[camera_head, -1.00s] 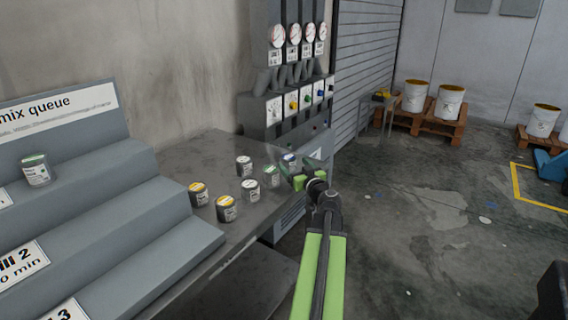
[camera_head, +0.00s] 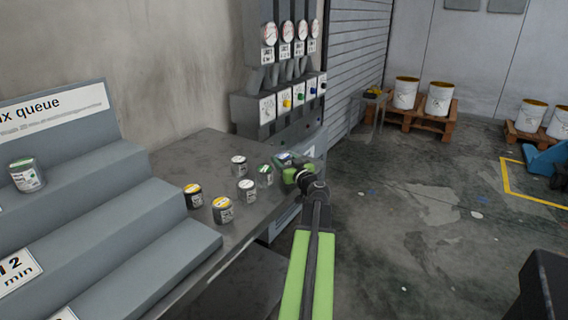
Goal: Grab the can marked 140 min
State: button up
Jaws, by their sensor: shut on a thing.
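Several small cans stand on the grey table. They include a blue-lidded can (camera_head: 284,157), a green-lidded can (camera_head: 265,175), a white-lidded can (camera_head: 246,190), another pale-lidded can (camera_head: 238,165), a yellow-lidded can (camera_head: 193,195) and a second yellow-lidded can (camera_head: 222,209). Their labels are too small to read, so I cannot tell which is marked 140 min. My gripper (camera_head: 292,170) is at the table's far right end, shut on the blue-lidded can. Its green jaws hide most of that can. The green-lidded can stands close beside the jaws on the left.
A grey stepped rack (camera_head: 135,205) with a "mix queue" sign (camera_head: 45,112) stands at left, with one green-topped can (camera_head: 27,175) on an upper step. A gauge panel (camera_head: 275,108) stands behind the table. Pallets with buckets (camera_head: 405,93) stand at the back right.

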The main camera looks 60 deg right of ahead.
aim_at(284, 156)
jog(key=shift+c, duration=0.6)
jog(key=shift+r+p, duration=0.5)
notch_tip(284, 156, up, 4)
jog(key=p, duration=0.4)
jog(key=s+r+p, duration=0.6)
jog(key=s, duration=0.5)
jog(key=shift+s+d, duration=0.35)
jog(key=shift+d, duration=0.05)
